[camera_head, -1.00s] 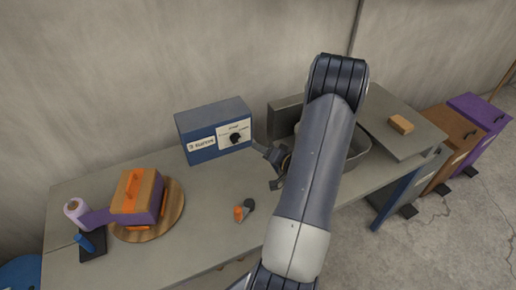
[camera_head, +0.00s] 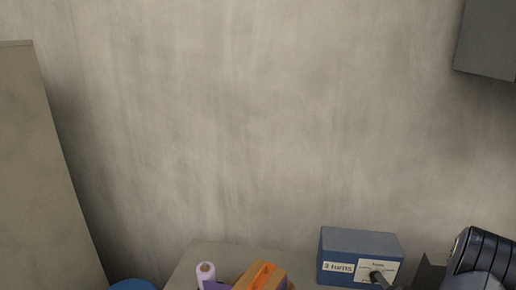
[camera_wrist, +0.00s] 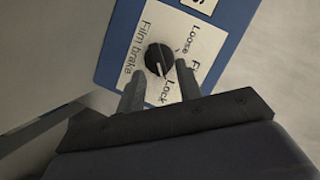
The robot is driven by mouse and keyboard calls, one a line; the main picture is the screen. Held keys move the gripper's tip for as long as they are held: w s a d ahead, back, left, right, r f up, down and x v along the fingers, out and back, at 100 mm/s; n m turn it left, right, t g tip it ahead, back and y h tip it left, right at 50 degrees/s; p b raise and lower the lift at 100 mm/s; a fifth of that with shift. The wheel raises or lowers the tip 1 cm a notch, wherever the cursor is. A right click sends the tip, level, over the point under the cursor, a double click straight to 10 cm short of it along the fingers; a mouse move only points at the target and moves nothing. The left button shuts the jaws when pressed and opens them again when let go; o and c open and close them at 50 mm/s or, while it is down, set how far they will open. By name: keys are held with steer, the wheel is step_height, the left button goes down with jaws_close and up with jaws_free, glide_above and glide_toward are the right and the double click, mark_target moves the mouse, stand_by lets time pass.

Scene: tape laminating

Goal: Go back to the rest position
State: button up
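My gripper (camera_wrist: 160,70) is open in the wrist view, its two dark fingers apart. They point at a black knob (camera_wrist: 159,57) on a white "Film brake" label with "Loose" and "Lock" on it. The knob's white mark points toward the "Lock" side. Nothing shows held between the fingers. The blue box (camera_wrist: 110,55) bearing this label also shows in the head view (camera_head: 337,243), with a "3 turns" tag. In the head view my arm enters at the lower right, and the gripper is mostly cut off by the bottom edge.
A pale purple roll (camera_head: 206,272) and an orange-and-wood block (camera_head: 262,275) show at the bottom of the head view, on the grey table (camera_head: 213,252). A tall beige panel (camera_head: 40,170) stands at left. A grey cabinet (camera_head: 488,40) hangs at upper right. Bare wall fills the middle.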

steer(key=shift+w+f, duration=0.1)
steer(key=shift+w, duration=0.45)
steer(key=shift+s, duration=0.2)
steer(key=a+b+v, duration=0.1)
steer(key=v, duration=1)
steer(key=x, duration=0.7)
steer(key=p+x, duration=0.1)
steer(key=x, duration=0.3)
steer(key=shift+w+d, duration=0.15)
steer(key=shift+d, duration=0.25)
steer(key=s+a+r+n+g+h, duration=0.1)
steer(key=s+a+r+n+h, duration=0.1)
steer(key=s+n, duration=0.1)
steer(key=s+a+r+n+g+h+p, duration=0.1)
steer(key=s+a+r+n+h, duration=0.1)
steer(key=s, duration=0.4)
steer(key=shift+s+r+n, duration=0.2)
steer(key=shift+r+n, duration=0.25)
steer(key=shift+n, duration=0.55)
